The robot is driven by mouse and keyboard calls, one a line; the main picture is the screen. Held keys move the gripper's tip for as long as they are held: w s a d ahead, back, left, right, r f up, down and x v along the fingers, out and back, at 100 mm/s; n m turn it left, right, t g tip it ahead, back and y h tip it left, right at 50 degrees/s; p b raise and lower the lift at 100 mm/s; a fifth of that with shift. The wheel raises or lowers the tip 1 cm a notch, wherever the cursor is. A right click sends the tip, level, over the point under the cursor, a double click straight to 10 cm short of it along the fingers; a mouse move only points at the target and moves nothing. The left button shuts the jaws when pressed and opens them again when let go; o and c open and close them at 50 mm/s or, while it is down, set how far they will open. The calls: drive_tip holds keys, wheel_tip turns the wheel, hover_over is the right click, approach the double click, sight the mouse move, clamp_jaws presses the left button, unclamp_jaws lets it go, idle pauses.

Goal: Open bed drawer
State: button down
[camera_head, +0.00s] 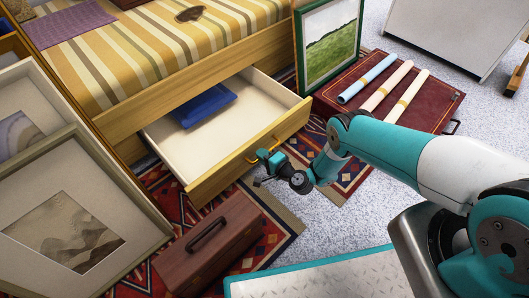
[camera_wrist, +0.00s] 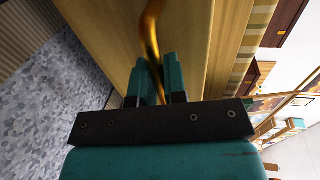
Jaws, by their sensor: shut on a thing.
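The bed drawer (camera_head: 252,112) is pulled out from under the bed (camera_head: 170,48), and its white interior shows. A blue folded item (camera_head: 207,106) lies inside it towards the back. The drawer front is light wood with a curved brass handle (camera_head: 263,147). My gripper (camera_head: 268,162) is at the handle, in front of the drawer. In the wrist view my gripper's teal fingers (camera_wrist: 160,82) are shut on the brass handle (camera_wrist: 150,38), with the wooden drawer front beside them.
A wooden box (camera_head: 212,245) with a dark handle sits on the patterned rug below the drawer. Framed prints (camera_head: 75,235) lean at the left. A green-framed picture (camera_head: 329,42) and a red case (camera_head: 392,98) bearing rolled papers stand right of the drawer.

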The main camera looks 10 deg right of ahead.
drive_tip(key=c, duration=1.2)
unclamp_jaws()
drive_tip(key=shift+p+v, duration=6.15)
drive_tip(key=shift+v, duration=2.55)
